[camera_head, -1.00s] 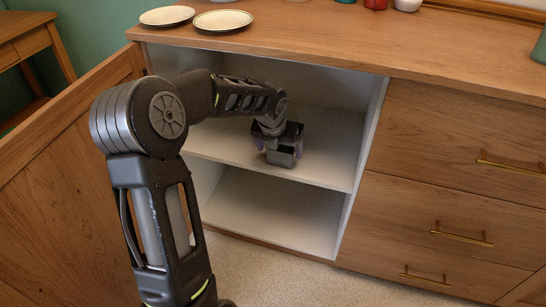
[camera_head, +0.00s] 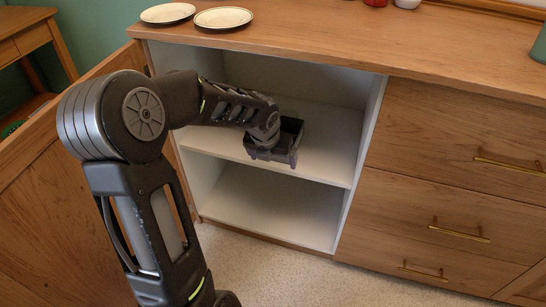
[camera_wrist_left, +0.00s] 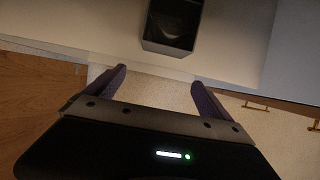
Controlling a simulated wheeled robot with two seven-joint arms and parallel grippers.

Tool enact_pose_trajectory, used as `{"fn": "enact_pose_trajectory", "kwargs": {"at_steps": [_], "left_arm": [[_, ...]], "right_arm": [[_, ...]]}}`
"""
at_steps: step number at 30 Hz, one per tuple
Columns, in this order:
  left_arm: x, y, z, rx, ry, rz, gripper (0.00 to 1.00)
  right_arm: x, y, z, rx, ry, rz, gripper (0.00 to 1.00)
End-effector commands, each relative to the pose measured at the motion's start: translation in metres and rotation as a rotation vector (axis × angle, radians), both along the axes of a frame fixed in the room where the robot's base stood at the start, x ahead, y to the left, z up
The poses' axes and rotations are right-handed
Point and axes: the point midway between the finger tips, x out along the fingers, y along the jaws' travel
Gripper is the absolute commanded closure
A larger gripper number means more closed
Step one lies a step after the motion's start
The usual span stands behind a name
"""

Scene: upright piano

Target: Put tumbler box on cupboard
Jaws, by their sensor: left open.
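The tumbler box is a dark grey open-topped box (camera_head: 291,127) on the middle shelf of the cupboard (camera_head: 330,150), partly hidden behind my gripper in the head view. In the left wrist view the box (camera_wrist_left: 172,40) stands on the shelf beyond the fingertips, with a dim rounded shape inside. My left gripper (camera_head: 271,158) is at the front of the shelf, in front of the box. In the left wrist view its two purple fingers (camera_wrist_left: 158,78) are spread, with nothing between them and the box clear of them. My right gripper is not in view.
The open cupboard door (camera_head: 60,180) stands at the left, behind my left arm. Drawers with brass handles (camera_head: 459,233) are on the right. Two plates (camera_head: 222,18) lie on the cupboard top. The lower compartment (camera_head: 270,205) is empty, and the middle shelf is clear right of the box.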

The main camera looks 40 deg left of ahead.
Motion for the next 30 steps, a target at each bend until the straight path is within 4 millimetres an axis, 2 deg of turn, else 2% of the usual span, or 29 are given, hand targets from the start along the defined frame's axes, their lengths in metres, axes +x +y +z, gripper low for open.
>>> {"fn": "enact_pose_trajectory", "kwargs": {"at_steps": [8, 11, 14, 17, 22, 27, 30], "left_arm": [[0.000, -0.002, -0.002, -0.007, 0.000, 0.007, 0.06], [0.001, -0.012, -0.012, -0.051, -0.003, 0.051, 0.06], [0.002, -0.036, -0.034, -0.151, -0.006, 0.163, 0.06], [0.000, -0.073, -0.066, -0.308, 0.005, 0.359, 0.06], [-0.021, -0.157, -0.134, -0.625, 0.096, 0.879, 0.06], [-0.070, -0.237, -0.196, -0.844, 0.256, 1.564, 0.06], [-0.107, -0.272, -0.225, -0.882, 0.336, 1.988, 0.06]], "right_arm": [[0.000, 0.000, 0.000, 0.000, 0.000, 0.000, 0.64], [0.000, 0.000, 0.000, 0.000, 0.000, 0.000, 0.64], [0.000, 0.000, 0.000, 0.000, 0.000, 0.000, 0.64], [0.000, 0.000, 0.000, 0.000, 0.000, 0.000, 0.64], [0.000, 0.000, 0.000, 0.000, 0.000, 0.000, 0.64], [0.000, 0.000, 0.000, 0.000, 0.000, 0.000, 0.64], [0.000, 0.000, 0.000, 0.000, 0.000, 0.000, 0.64]]}}
